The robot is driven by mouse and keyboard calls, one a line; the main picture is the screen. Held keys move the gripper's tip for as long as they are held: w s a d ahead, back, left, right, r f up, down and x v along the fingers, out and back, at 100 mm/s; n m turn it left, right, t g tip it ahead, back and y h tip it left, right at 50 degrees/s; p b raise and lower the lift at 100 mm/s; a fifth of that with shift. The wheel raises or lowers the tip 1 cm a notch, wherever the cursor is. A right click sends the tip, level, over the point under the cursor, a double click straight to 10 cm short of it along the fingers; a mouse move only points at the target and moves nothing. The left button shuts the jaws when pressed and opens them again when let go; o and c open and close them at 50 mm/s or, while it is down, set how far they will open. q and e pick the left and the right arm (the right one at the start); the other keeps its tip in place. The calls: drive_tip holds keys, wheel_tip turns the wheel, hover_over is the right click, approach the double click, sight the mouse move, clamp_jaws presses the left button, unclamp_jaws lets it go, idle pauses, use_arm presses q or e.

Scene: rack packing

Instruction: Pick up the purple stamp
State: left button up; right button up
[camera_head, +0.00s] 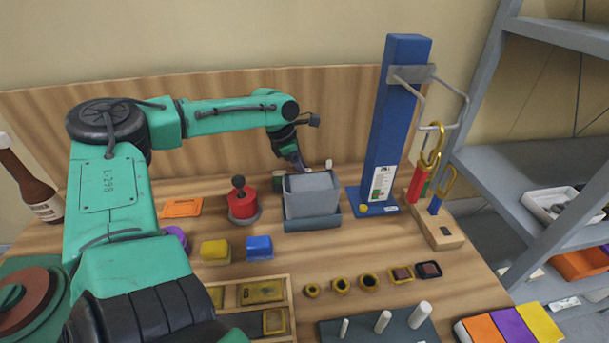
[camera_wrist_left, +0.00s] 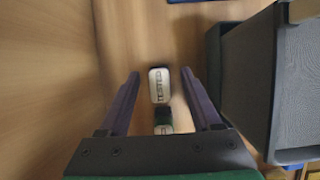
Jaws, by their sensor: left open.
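My left gripper (camera_head: 300,163) is at the back of the table, just behind the grey box, with its fingers pointing down. In the left wrist view the gripper (camera_wrist_left: 160,82) is open. A small white-topped block marked "TESTED" (camera_wrist_left: 159,85) shows between its fingers, apart from both. A second small block with a green side (camera_wrist_left: 163,122) is just below it. I cannot tell whether either is the purple stamp. In the head view a purple item (camera_head: 176,237) shows at the left, partly hidden by my arm. My right gripper is not in view.
The grey box (camera_head: 311,197) stands close by the left gripper, and its side (camera_wrist_left: 245,90) fills the right of the wrist view. A tall blue post (camera_head: 395,120) stands to its right. A red round item (camera_head: 242,203) is to its left. Yellow (camera_head: 214,250) and blue (camera_head: 259,247) blocks lie in front.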

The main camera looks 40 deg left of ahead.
use_arm(q)
clamp_jaws()
wheel_tip(320, 180, up, 10)
drive_tip(key=shift+r+b, duration=0.1)
drive_tip(key=shift+b, duration=0.2)
